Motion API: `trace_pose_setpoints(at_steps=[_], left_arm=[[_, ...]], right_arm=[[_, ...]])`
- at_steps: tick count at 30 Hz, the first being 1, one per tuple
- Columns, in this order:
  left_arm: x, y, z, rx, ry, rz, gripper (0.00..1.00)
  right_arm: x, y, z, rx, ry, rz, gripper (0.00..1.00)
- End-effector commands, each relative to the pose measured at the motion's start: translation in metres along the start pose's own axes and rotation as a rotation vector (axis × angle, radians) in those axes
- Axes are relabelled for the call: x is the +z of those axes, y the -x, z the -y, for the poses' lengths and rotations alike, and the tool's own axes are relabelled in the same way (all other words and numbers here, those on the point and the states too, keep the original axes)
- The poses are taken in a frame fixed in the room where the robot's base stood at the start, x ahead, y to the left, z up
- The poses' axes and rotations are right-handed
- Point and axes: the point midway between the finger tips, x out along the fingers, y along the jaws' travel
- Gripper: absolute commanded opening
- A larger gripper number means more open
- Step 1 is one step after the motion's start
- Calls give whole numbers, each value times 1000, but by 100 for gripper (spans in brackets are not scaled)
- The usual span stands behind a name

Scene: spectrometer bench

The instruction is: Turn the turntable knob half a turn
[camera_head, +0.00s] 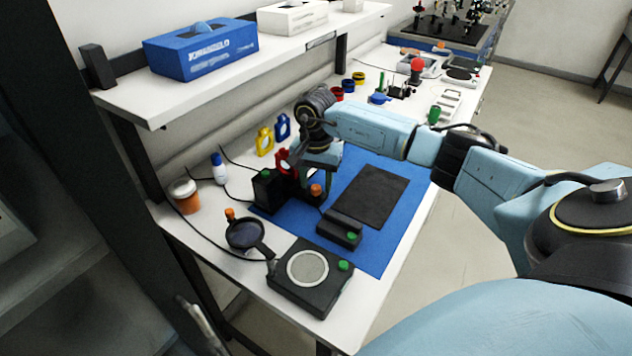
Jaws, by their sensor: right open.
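My right gripper (316,178) points down over the black bench instruments at the back of the blue mat, its arm coming in from the right. It is open, and its fingertips are partly lost against the dark parts. An orange knob (316,190) shows just below it; I cannot tell whether they touch. A black box with a round grey disc (307,267) and a green button (344,265) stands at the front. I cannot tell for sure which part is the turntable knob. My left gripper is not in view.
The blue mat (391,228) holds a black pad (377,196) and a small black box (340,230). A round dark dish (245,233) stands at front left. Red, yellow and blue holders stand behind the gripper. A shelf (220,85) overhangs the back, carrying a blue box (200,48).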

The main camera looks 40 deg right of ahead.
Motion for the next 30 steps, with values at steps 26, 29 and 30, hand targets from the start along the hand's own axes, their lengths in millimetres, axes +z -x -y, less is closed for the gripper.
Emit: trace_pose_setpoints(at_steps=[26,29,30], left_arm=[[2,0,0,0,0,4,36],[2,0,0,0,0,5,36],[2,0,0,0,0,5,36]], right_arm=[[0,-8,0,1,-4,0,0],[0,-8,0,1,-18,-1,0],[0,-8,0,1,-28,-1,0]])
